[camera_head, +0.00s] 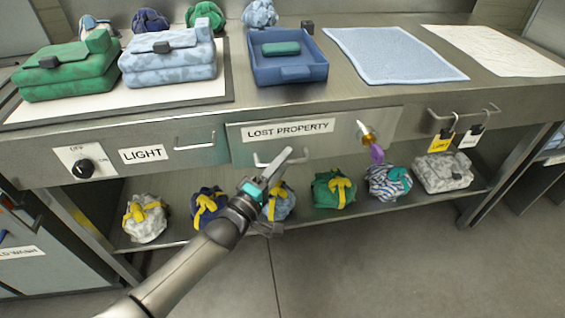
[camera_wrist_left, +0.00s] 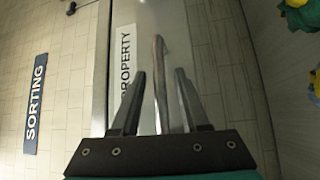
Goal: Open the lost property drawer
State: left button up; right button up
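The lost property drawer (camera_head: 360,120) is a grey metal front under the counter with a "LOST PROPERTY" label (camera_head: 288,130); it looks shut. Its bar handle (camera_head: 262,160) is partly hidden behind my left gripper (camera_head: 283,160) in the head view. In the left wrist view, the handle (camera_wrist_left: 160,70) runs between the two separated fingers of my left gripper (camera_wrist_left: 160,76). The fingers are open, with a gap on each side of the handle. The label (camera_wrist_left: 125,65) shows left of them. My right gripper is not in view.
Left of the drawer are a "LIGHT" drawer (camera_head: 143,155) and a dial (camera_head: 84,168). A blue tray (camera_head: 290,72) and folded bags (camera_head: 66,72) stand on the counter. Tags (camera_head: 442,141) hang from a right-hand rail.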

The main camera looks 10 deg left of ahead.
pick_arm(q)
grip_shut()
dwell(1.2)
